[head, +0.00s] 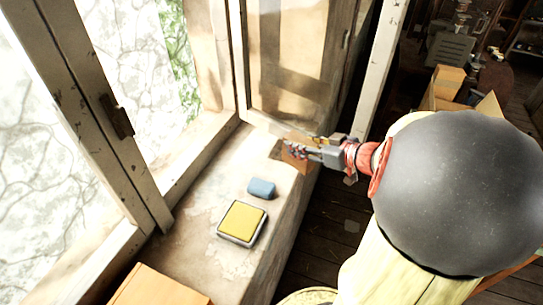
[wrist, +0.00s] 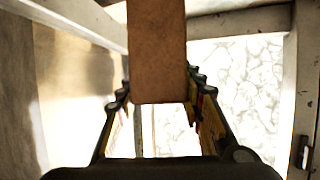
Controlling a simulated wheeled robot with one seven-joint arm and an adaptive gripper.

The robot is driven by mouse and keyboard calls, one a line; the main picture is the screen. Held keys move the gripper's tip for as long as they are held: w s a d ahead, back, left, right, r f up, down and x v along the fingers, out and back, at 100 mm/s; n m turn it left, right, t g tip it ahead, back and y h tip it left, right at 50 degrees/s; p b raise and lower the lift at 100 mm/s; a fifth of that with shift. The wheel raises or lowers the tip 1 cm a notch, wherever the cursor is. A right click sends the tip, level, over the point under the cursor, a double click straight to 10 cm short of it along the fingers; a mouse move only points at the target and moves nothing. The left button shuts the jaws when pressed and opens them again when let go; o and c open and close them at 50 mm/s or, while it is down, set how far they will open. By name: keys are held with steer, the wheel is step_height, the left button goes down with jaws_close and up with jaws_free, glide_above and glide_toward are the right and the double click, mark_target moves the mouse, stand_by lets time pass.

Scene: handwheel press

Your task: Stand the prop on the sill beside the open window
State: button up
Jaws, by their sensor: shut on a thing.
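The prop, a brown wooden block (head: 296,163), is at the far end of the sill (head: 190,213), close to the open window sash (head: 291,60). My gripper (head: 301,150) reaches in from the right and is shut on the block. In the wrist view the block (wrist: 157,45) stands between the two fingers of my gripper (wrist: 158,88), extending past the top of the picture. The fingers partly hide the block in the head view. I cannot tell whether its lower end touches the sill.
A blue block (head: 261,188) and a yellow pad in a grey frame (head: 241,223) lie on the sill nearer the camera. An orange-brown wooden item (head: 157,287) is at the near end. Cardboard boxes (head: 449,82) stand behind right.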

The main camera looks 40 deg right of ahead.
steer(key=shift+w+d+f+b, duration=0.25)
steer(key=shift+w+f+b, duration=0.25)
steer(key=shift+w+f, duration=1.6)
steer(key=shift+w+d+f+b, duration=0.3)
steer(key=shift+w+f+b, duration=0.15)
steer(key=shift+w+f, duration=1.6)
steer(key=shift+w+d+f+b, duration=0.25)
steer(key=shift+w+f+b, duration=0.25)
steer(key=shift+w+f, duration=1.6)
steer(key=shift+f, duration=0.1)
steer(key=o, duration=1.4)
